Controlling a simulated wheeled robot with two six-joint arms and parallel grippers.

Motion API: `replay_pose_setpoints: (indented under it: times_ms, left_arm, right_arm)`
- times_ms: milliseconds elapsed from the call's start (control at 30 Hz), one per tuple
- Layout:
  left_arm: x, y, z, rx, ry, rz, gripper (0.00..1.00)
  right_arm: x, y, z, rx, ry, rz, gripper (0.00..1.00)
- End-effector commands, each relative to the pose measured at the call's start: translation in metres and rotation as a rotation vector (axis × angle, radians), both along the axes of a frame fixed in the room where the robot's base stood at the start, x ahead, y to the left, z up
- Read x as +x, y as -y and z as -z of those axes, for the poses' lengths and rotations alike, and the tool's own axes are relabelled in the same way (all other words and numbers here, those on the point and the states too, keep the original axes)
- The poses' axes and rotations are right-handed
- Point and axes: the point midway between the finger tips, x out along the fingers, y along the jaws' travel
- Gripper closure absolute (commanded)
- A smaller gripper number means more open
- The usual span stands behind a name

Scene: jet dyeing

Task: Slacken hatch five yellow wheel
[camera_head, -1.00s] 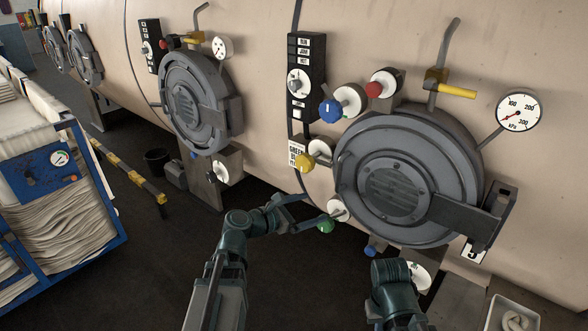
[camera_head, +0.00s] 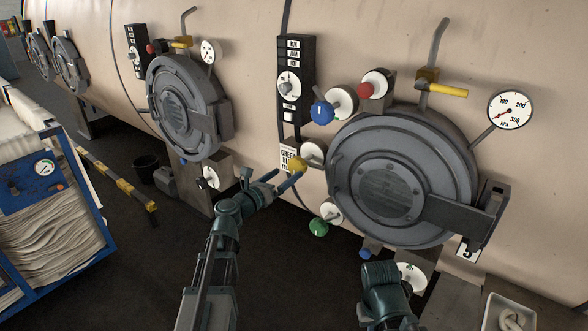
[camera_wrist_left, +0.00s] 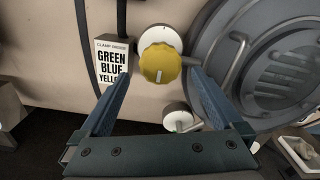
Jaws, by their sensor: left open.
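The yellow wheel (camera_head: 297,164) sits on a white round plate at the left edge of the large grey hatch (camera_head: 395,190), which has a plate with a 5 (camera_head: 468,250) below it. In the left wrist view the yellow wheel (camera_wrist_left: 160,66) shows a white mark on its face. My left gripper (camera_head: 286,179) is open, its fingertips just in front of and below the wheel. In the left wrist view the wheel stands between the blue fingers (camera_wrist_left: 160,76), with gaps showing on both sides. My right arm is at the bottom; its gripper is not visible.
A green wheel (camera_head: 319,227) is below the yellow one, a blue wheel (camera_head: 323,112) and a red knob (camera_head: 366,90) above. A clamp order sign (camera_wrist_left: 112,66) reads green, blue, yellow. A gauge (camera_head: 510,110) is at right. A blue-framed cart (camera_head: 105,225) stands left.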

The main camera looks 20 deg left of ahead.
Motion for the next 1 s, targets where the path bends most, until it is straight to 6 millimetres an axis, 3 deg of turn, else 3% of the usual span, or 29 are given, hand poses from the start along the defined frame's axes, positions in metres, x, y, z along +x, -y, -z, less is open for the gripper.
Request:
replay_pose_setpoints:
  times_ms: [100,300,733,767,1000]
  left_arm:
    - [0.023,0.007,0.0,0.001,0.0,0.002,0.0]
    - [0.043,0.015,0.0,0.001,0.0,0.0,0.0]
    - [0.049,0.018,0.0,0.001,0.0,0.0,0.0]
    - [0.049,0.018,0.0,0.001,0.0,0.0,0.02]
    - [0.049,0.018,0.0,0.001,0.0,0.0,0.45]
  right_arm:
    - [0.0,0.0,0.0,0.0,0.0,0.0,1.0]
    - [0.0,0.0,0.0,0.0,0.0,0.0,1.0]
    - [0.0,0.0,0.0,0.0,0.0,0.0,1.0]
    - [0.0,0.0,0.0,0.0,0.0,0.0,1.0]
    - [0.0,0.0,0.0,0.0,0.0,0.0,1.0]
